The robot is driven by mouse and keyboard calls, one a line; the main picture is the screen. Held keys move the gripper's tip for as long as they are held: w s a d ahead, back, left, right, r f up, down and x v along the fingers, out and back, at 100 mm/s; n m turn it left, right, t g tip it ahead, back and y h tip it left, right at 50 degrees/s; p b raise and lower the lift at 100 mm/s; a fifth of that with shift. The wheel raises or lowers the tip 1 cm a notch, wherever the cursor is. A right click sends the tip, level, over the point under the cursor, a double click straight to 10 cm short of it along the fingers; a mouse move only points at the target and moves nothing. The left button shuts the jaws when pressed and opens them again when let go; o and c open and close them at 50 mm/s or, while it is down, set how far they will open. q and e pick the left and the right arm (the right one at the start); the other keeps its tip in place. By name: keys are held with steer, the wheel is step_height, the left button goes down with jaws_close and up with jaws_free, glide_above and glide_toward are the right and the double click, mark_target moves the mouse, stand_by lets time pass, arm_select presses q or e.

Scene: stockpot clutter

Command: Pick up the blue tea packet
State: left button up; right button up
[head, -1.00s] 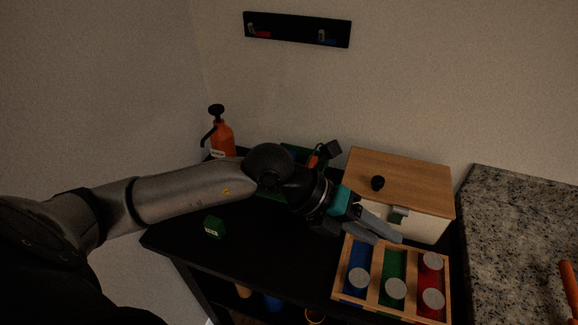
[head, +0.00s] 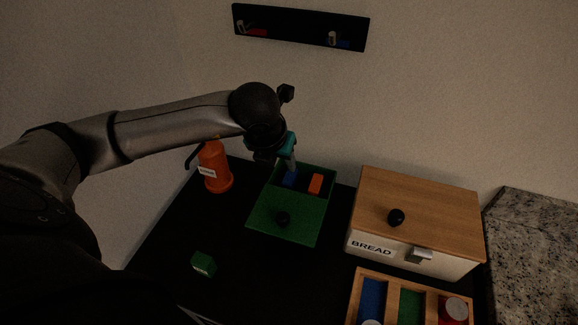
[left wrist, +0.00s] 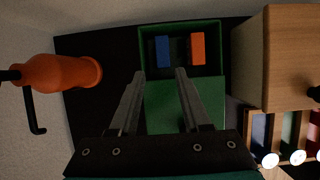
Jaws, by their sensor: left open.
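The blue tea packet (head: 290,180) lies in the open rear part of a green box (head: 316,208), partly hidden by my gripper in the head view. It shows clearly in the left wrist view (left wrist: 163,51), to the left of an orange packet (left wrist: 198,48). My left gripper (head: 289,165) is above the box with its fingers pointing down toward the blue packet. In the left wrist view its fingers (left wrist: 160,73) are apart with nothing between them, and the packet appears just beyond the tips. I cannot tell the exact height gap. My right gripper is not in view.
A small green block (head: 203,264) lies in front. A wooden tray (head: 364,272) is front right.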

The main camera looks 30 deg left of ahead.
arm_select(q)
steer(key=b, duration=0.3)
glide_above(288, 177)
steer(key=s, duration=0.3)
steer(key=f, duration=0.5)
steer(key=shift+w+d, duration=0.2)
steer(key=shift+d, duration=0.1)
steer(key=b+x, duration=0.2)
steer(key=x, duration=0.1)
steer(key=shift+w+f+b, duration=0.1)
steer(key=shift+f+b, duration=0.15)
steer(key=shift+b, duration=0.1)
steer(key=shift+w+a+f+b, duration=0.1)
steer(key=shift+w+f+b, duration=0.25)
steer(key=shift+f, duration=0.15)
steer(key=b+x, duration=0.3)
steer(key=x, duration=0.2)
steer(key=shift+w, duration=0.2)
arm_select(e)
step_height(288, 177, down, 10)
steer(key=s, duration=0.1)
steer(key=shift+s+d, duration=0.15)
arm_select(q)
steer(key=shift+r, duration=0.1)
steer(key=shift+c, duration=0.4)
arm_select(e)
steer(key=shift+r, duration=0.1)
